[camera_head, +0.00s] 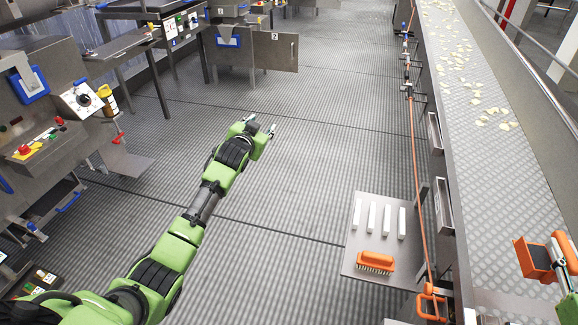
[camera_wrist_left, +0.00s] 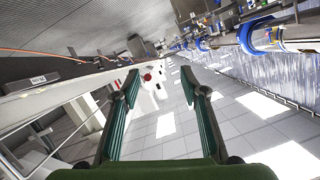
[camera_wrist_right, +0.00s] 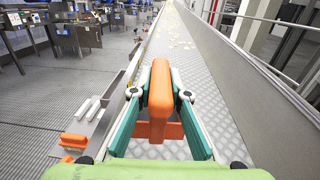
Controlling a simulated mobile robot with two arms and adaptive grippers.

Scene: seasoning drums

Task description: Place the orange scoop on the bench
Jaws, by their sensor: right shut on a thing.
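The orange scoop (camera_head: 532,261) is at the right edge of the head view, above the conveyor belt. My right gripper (camera_head: 557,247) is shut on its upright handle. The right wrist view shows the scoop (camera_wrist_right: 160,95) between both fingertips, with its wider part below and beyond them. I cannot tell how high it hangs over the belt. A small metal bench (camera_head: 410,255) stands on the floor left of the conveyor. My left gripper (camera_head: 266,128) is empty, out over the open floor; the left wrist view shows its fingers (camera_wrist_left: 161,82) spread apart.
On the bench lie several white bars (camera_head: 372,217) and an orange brush (camera_head: 375,262). An orange cable with a handle (camera_head: 431,303) hangs between bench and conveyor. The conveyor (camera_head: 495,175) carries pale chips farther off. Machines (camera_head: 40,135) stand at left; the middle floor is clear.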

